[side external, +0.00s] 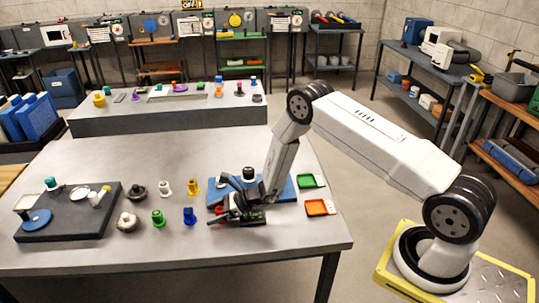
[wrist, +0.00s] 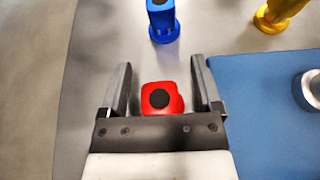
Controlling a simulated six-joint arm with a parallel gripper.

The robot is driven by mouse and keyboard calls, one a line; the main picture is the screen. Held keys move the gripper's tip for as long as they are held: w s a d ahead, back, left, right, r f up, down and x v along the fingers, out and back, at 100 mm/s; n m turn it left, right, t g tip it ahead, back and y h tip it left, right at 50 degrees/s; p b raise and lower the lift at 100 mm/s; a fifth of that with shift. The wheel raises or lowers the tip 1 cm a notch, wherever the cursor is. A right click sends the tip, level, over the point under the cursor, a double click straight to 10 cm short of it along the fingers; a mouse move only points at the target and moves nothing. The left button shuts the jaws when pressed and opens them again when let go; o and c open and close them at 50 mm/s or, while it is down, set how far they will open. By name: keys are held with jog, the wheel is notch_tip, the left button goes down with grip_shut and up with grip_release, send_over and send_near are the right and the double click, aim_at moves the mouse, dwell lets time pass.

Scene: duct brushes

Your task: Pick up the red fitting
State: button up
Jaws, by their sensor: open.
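The red fitting (wrist: 172,106) shows in the wrist view as a red rounded block with a black round top. It lies between the two fingers of my gripper (wrist: 160,85), with a gap on each side. My gripper is open, and no finger visibly touches the fitting. In the side external view my gripper (side external: 235,210) is low over the table, beside the blue mat. There only a small red part of the fitting (side external: 219,210) shows; the rest is hidden by the gripper.
A blue fitting (wrist: 162,20) and a yellow fitting (wrist: 276,14) stand nearby. The blue mat (wrist: 255,85) is to the right in the wrist view. A green tray (side external: 311,181) and an orange tray (side external: 321,207) lie right of the mat. A dark board (side external: 60,222) is at the left.

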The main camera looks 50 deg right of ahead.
grip_shut()
jog(key=shift+r, duration=0.15)
jog(key=shift+r, duration=0.8)
jog(key=s+r, duration=1.1)
jog(key=s, duration=0.3)
jog(key=shift+d, duration=0.45)
jog(key=shift+w, duration=0.1)
